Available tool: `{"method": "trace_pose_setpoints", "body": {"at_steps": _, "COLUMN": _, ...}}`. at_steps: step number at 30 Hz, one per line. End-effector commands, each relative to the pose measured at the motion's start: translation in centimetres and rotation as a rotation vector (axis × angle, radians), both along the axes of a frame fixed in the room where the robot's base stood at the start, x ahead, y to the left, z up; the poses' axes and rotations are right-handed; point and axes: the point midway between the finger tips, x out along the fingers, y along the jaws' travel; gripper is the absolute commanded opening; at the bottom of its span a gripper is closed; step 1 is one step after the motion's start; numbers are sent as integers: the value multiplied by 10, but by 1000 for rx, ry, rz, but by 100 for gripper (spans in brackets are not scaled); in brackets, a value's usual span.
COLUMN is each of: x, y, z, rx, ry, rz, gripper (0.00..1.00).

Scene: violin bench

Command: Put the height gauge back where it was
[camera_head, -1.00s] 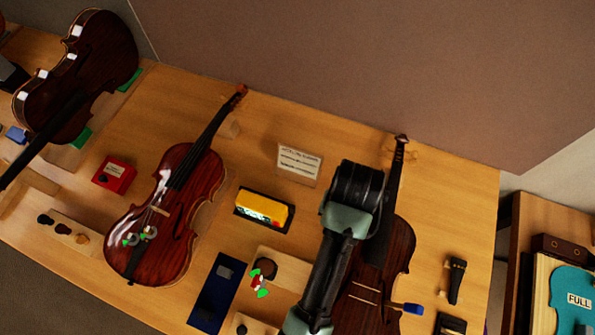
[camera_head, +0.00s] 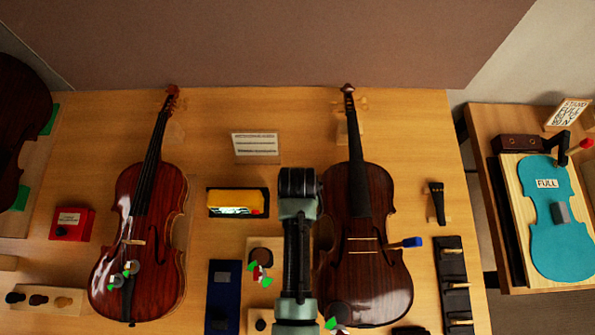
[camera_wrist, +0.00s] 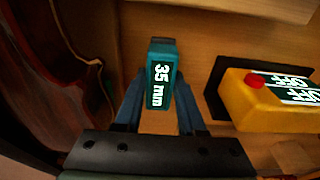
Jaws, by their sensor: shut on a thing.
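The height gauge (camera_wrist: 160,75) is a small teal block with a lit "35 mm" readout. In the wrist view it stands between the fingers of my gripper (camera_wrist: 158,115), which is shut on it. The gauge is hidden in the head view behind my wrist. There my arm reaches over the bench just left of the right-hand violin (camera_head: 370,230), beside its upper body. The wrist view shows part of a dark violin body (camera_wrist: 60,75) at left and bare wood around the gauge.
A yellow box (camera_head: 234,202) with a red button lies just left of my wrist. A card (camera_head: 255,144) stands behind it. A side table holds a teal violin-shaped plate (camera_head: 555,235).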

Motion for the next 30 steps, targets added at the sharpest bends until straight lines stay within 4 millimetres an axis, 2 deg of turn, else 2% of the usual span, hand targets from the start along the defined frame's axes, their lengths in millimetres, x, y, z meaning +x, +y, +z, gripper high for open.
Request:
{"method": "trace_pose_setpoints", "body": {"at_steps": 11, "x": 0, "y": 0, "z": -5, "rx": 0, "ry": -1, "rz": 0, "gripper": 0}}
{"method": "trace_pose_setpoints", "body": {"at_steps": 12, "x": 0, "y": 0, "z": -5, "rx": 0, "ry": 0, "rz": 0, "gripper": 41}}
{"method": "trace_pose_setpoints", "body": {"at_steps": 17, "x": 0, "y": 0, "z": -4, "rx": 0, "ry": 0, "rz": 0, "gripper": 69}}
{"method": "trace_pose_setpoints", "body": {"at_steps": 25, "x": 0, "y": 0, "z": -4, "rx": 0, "ry": 0, "rz": 0, "gripper": 69}}
{"method": "trace_pose_setpoints", "body": {"at_steps": 30, "x": 0, "y": 0, "z": 7, "rx": 0, "ry": -4, "rz": 0, "gripper": 69}}
